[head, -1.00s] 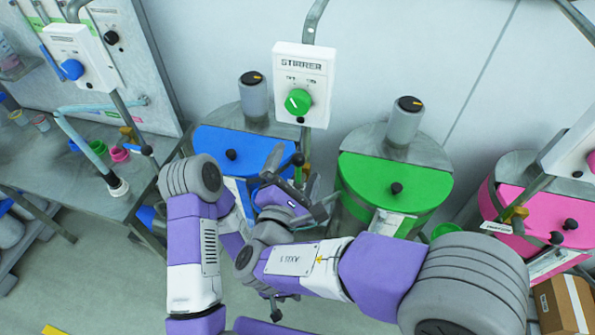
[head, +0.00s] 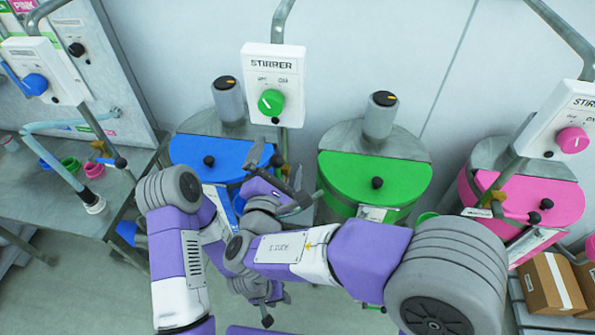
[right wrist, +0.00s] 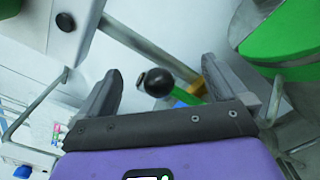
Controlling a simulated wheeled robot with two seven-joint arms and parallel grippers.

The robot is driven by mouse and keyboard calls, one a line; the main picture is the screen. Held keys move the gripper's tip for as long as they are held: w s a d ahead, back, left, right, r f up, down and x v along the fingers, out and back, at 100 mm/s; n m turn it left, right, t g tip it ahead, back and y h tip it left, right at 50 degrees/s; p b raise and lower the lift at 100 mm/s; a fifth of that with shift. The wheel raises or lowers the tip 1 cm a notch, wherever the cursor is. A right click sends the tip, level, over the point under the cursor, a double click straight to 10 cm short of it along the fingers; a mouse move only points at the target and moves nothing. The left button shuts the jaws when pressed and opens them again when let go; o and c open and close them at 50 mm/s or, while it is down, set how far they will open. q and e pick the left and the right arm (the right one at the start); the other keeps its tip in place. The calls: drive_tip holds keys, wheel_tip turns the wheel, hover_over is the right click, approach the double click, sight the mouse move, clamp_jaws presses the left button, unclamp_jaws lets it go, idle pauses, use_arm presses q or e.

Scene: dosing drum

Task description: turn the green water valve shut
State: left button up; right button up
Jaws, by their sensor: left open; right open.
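The green water valve shows in the right wrist view as a green lever (right wrist: 186,96) with a black ball knob (right wrist: 158,82) at its end and a yellow brass body (right wrist: 211,76) behind. My right gripper (right wrist: 170,92) is open, with the ball and lever between its fingers in that view; I cannot tell whether they touch. In the head view my right gripper (head: 279,168) is in front of the gap between the blue and green drums and hides most of the valve. My left gripper (head: 268,303) is low, below the crossed arms, open and partly hidden.
The blue drum (head: 190,150) and green drum (head: 345,175) stand either side of the valve. A white stirrer box (head: 273,60) with a green dial hangs above it. The pink drum (head: 560,200) is at right, a bench (head: 50,205) at left. My arms cross closely.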

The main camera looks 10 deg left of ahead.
drive_tip(key=shift+d+f+b, duration=0.35)
drive_tip(key=shift+f+b, duration=0.05)
drive_tip(key=shift+b, duration=0.15)
drive_tip(key=d+f+b, duration=0.7)
drive_tip(key=d+b, duration=0.1)
drive_tip(key=b, duration=0.2)
drive_tip(key=shift+s+d, duration=0.15)
drive_tip(key=shift+d, duration=0.05)
idle(1.2)
wheel_tip(320, 180, down, 2)
drive_tip(key=b, duration=0.2)
drive_tip(key=shift+f+b, duration=0.1)
drive_tip(key=shift+b, duration=0.25)
